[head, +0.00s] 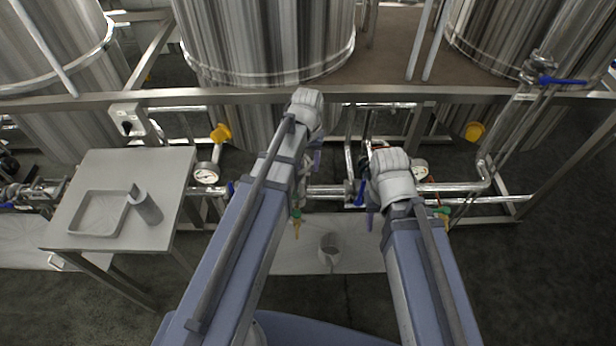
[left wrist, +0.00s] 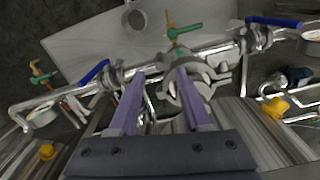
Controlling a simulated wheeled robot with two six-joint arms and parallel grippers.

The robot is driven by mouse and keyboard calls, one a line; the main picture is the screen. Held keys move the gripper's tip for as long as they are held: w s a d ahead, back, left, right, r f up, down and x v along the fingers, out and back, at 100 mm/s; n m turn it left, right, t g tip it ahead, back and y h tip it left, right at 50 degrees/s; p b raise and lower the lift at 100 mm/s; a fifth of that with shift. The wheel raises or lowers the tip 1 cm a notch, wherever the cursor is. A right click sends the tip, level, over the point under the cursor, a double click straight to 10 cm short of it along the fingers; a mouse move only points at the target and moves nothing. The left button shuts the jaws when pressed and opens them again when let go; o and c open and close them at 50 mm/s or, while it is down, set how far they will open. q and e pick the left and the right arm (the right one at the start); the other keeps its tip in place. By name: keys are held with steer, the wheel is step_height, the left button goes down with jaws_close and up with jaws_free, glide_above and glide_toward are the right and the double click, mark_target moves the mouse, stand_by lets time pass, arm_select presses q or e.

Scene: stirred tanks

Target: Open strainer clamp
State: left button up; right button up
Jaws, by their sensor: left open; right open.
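The strainer's metal body with its clamp (left wrist: 192,90) sits on the horizontal steel pipe in the left wrist view. My left gripper (left wrist: 162,78) is open, its two purple fingers pointing at the pipe, one finger overlapping the clamp area in the picture. I cannot tell whether they touch or whether the clamp is latched. In the head view my left gripper (head: 306,178) is mostly hidden by its own wrist, which also hides the strainer. My right gripper (head: 371,216) is open beside the pipe to the right, largely covered by its wrist.
Valves with blue handles (left wrist: 95,72) and a green-handled tap (left wrist: 184,30) sit close to the fingers. A grey cup (head: 329,252) stands on the pale floor mat (head: 285,258). A small table (head: 165,168) with a tray (head: 98,213) is left. A frame rail (head: 380,95) crosses behind.

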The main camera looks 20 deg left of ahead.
mark_target(308, 173)
arm_select(q)
step_height(308, 173, down, 7)
steer(key=b, duration=0.7)
steer(key=shift+f, duration=0.2)
steer(key=shift+c, duration=0.3)
jaws_close()
stand_by(0.7)
